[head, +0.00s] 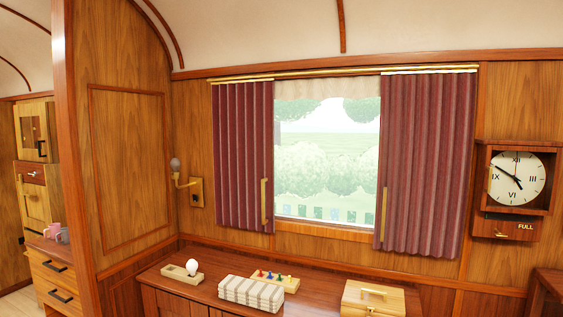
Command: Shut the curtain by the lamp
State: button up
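Two dark red pleated curtains hang from brass rails at the window (325,155). The left curtain (238,150) is the one closer to the wall lamp (182,178), which has a brass arm and a round bulb. The left curtain is gathered at the window's left side, with an upright brass handle (265,202) on its right edge. The right curtain (430,160) covers the right side and has a brass handle (384,218) on its left edge. The middle of the window is uncovered between them. My gripper is not in view.
A low wooden cabinet (215,292) stands below the window. On it are a small wooden tray with a white ball (191,267), a striped cloth block (251,292), a board with coloured pegs (275,280) and a wooden box (373,299). A clock (517,179) hangs at right.

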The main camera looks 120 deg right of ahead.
aim_at(243, 118)
jog(key=z, duration=3.75)
